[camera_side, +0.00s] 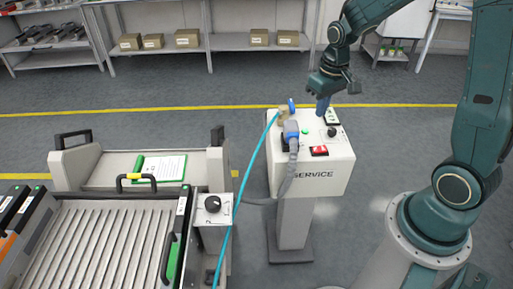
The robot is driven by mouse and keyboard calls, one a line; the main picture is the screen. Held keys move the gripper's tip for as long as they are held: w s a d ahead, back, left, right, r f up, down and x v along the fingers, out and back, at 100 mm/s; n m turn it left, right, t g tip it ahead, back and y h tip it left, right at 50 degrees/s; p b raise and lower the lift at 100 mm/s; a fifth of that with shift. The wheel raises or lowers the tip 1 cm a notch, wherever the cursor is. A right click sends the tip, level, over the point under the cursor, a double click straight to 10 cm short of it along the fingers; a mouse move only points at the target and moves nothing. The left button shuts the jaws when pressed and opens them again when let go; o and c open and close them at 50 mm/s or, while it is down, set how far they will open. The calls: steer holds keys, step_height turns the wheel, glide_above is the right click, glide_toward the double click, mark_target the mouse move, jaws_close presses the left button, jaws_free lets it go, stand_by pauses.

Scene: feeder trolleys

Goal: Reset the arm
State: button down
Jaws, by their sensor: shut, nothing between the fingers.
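My gripper (324,100) is at the upper right of the middle, on my dark green arm. It points down and is shut and empty, over the back part of the white service box (310,178). The fingertips are small here, and I cannot tell whether they touch the box top. My arm reaches in from the right, bent at the elbow above the picture's edge.
The service box carries a blue connector (291,131) with a grey hose, a red switch (319,151) and a black knob. A cyan hose (246,180) runs beside it. A feeder trolley (85,240) stands left. Shelves with cartons (188,39) stand behind; the floor between is clear.

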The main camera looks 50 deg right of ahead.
steer(key=s+a+r+n+t, duration=0.1)
steer(key=s+a+r+t, duration=0.1)
steer(key=s+a+r, duration=0.3)
steer(key=s+a+r+n+t, duration=0.1)
steer(key=s+a+r, duration=0.4)
steer(key=s+r, duration=0.5)
steer(key=shift+s+t, duration=0.7)
steer(key=shift+s, duration=0.15)
